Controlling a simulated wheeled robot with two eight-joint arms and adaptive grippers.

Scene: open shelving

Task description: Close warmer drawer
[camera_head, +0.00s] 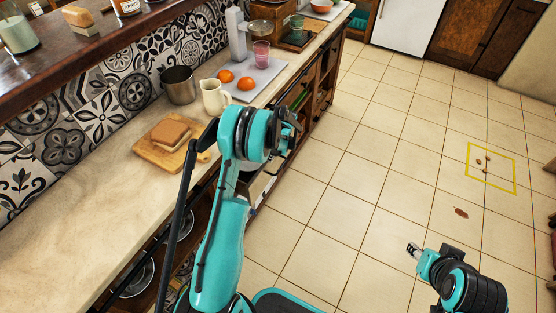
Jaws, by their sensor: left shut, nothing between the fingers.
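The counter front where my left arm crosses is largely hidden by that arm. My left gripper (291,128) is at the counter's front edge, beyond the teal wrist, and partly hidden by it. It is shut with nothing held. I cannot tell whether it touches anything. My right gripper (414,250) is at the lower right, over the tiled floor and away from the counter. Its fingers are too small to read.
The counter (95,222) holds a cutting board (152,155) with bread, a metal pot (179,86), a cream pitcher (214,96) and a tray (268,83) with oranges. Open shelving is below. The tiled floor (360,170) is mostly free, with small brown bits inside a yellow outline (516,178).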

